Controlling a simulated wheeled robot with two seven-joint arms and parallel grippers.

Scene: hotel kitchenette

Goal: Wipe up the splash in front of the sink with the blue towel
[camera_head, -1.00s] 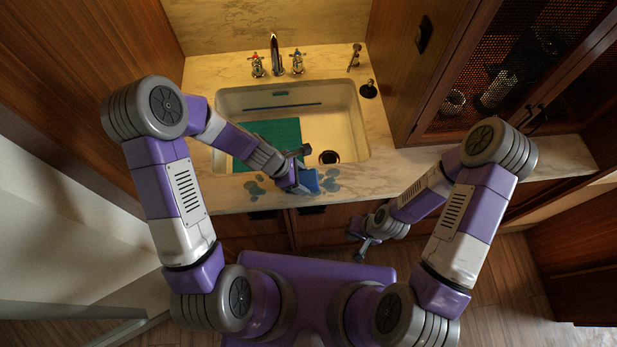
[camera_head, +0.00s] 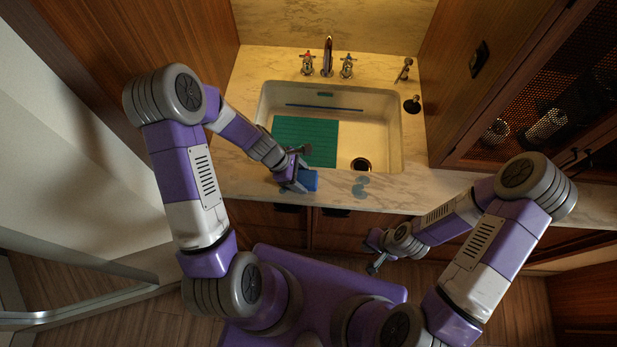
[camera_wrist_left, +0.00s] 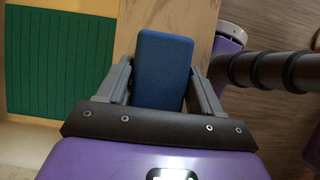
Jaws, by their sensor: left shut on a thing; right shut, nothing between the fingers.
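The blue towel (camera_head: 309,181), a folded block, is at the counter strip in front of the sink. My left gripper (camera_head: 301,176) is shut on it. In the left wrist view the towel (camera_wrist_left: 162,70) sits between the two fingers. Whether it presses on the counter is hard to tell. Any splash under the towel and gripper is hidden. My right gripper (camera_head: 375,267) is shut and empty, in front of the cabinets.
The white sink (camera_head: 385,130) holds a green mat (camera_head: 305,140) and has a dark drain (camera_head: 361,164). A faucet (camera_head: 327,58) with two handles stands behind it. The marble counter (camera_head: 440,195) to the right is clear. A wooden cabinet wall rises at the left.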

